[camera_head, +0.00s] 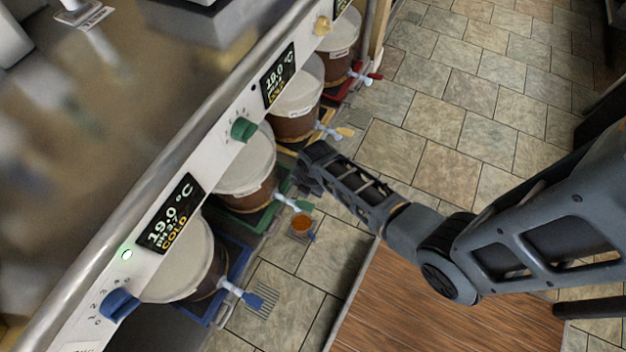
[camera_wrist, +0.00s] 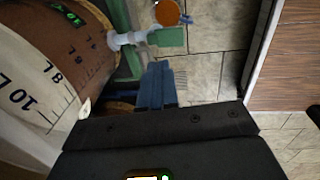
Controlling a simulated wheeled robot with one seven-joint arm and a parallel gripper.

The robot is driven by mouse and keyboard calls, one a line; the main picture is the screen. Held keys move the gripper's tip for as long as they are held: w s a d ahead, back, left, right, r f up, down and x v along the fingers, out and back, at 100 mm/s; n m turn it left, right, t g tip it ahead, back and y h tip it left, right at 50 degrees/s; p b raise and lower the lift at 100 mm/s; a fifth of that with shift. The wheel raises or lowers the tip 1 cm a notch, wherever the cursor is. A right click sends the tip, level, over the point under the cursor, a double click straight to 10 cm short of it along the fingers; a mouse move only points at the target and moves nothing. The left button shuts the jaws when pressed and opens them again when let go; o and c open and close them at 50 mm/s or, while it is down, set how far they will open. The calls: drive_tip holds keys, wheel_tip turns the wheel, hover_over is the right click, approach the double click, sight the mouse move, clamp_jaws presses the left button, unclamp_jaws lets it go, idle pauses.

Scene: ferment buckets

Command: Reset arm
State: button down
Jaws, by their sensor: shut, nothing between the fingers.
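My dark grey arm reaches in from the right in the head view. My gripper (camera_head: 306,172) is beside the row of ferment buckets, near the bucket with the green tap (camera_head: 300,204). In the wrist view my gripper's fingers (camera_wrist: 157,84) are together with nothing between them. The green-handled tap (camera_wrist: 170,37) is just beyond them in that view, on the brown bucket (camera_wrist: 62,35) with litre marks. I cannot tell whether my gripper touches the tap or bucket.
A small cup of orange-brown liquid (camera_head: 302,225) stands by the green tap; it also shows in the wrist view (camera_wrist: 167,12). A blue-tapped bucket (camera_head: 190,262), a yellow-tapped bucket (camera_head: 296,112) and a red-tapped one (camera_head: 340,48) line the counter. Tiled floor (camera_head: 440,100) is open.

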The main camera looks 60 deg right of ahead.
drive_tip(key=shift+r, duration=0.25)
idle(0.5)
drive_tip(key=s+a+r+m+t+h+p, duration=0.1)
drive_tip(key=s+a+r+m+t, duration=0.2)
drive_tip(key=s+a+r+m, duration=0.3)
drive_tip(key=s+a+r+m+t+p, duration=0.1)
drive_tip(key=s+a+r+m+t, duration=0.2)
drive_tip(key=s+r, duration=0.45)
drive_tip(key=s+a+r+m+t, duration=0.1)
drive_tip(key=s+r+m+t, duration=0.1)
drive_tip(key=r, duration=0.8)
drive_tip(key=s+a+r+m+t, duration=0.1)
drive_tip(key=s+r+m+t, duration=0.1)
drive_tip(key=r, duration=0.9)
drive_tip(key=s+a+r+m+t+y, duration=0.1)
drive_tip(key=s+r+m+t, duration=0.2)
drive_tip(key=r, duration=0.8)
drive_tip(key=shift+s+a+m+p, duration=0.25)
drive_tip(key=shift+m+p, duration=0.15)
drive_tip(key=shift+m, duration=0.8)
